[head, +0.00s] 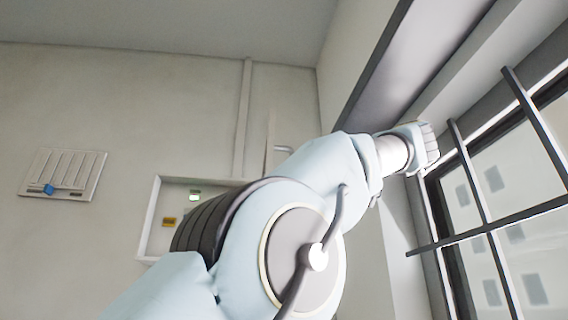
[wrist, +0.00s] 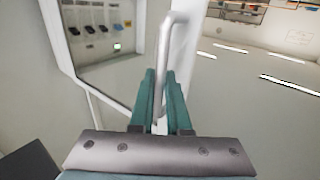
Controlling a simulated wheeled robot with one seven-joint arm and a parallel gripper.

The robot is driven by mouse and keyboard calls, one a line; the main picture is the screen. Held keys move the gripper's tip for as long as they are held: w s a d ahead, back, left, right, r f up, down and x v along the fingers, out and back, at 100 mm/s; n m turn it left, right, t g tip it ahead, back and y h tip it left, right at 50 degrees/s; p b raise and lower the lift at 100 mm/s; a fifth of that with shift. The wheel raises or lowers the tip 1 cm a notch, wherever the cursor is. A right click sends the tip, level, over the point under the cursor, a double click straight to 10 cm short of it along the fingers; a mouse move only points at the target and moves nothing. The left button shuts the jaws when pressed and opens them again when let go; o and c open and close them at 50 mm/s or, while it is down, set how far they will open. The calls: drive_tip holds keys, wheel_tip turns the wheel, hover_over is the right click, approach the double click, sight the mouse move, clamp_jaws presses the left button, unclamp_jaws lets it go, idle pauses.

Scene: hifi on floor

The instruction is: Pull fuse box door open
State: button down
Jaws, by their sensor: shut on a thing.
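The fuse box (head: 152,220) is set in the wall, and its inside shows a small green light and a yellow label. Its door (head: 269,158) stands swung out, seen nearly edge-on, with the handle (head: 284,149) on its outer face. In the wrist view, the pale bar handle (wrist: 170,40) runs down between the teal fingers of my gripper (wrist: 160,82), which is shut on it. The door (wrist: 186,50) is behind the handle, and the open fuse box (wrist: 104,62) with dark switches is at the left. In the head view my arm hides my gripper and part of the box.
A louvred panel (head: 65,172) with a blue piece is on the wall at the left. A barred window (head: 500,200) is close on the right, near my arm. A pipe (head: 242,120) runs up the wall above the fuse box.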

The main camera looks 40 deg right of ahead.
drive_tip(key=shift+d, duration=0.15)
idle(0.3)
drive_tip(key=c, duration=0.9)
unclamp_jaws()
drive_tip(key=shift+w, duration=0.1)
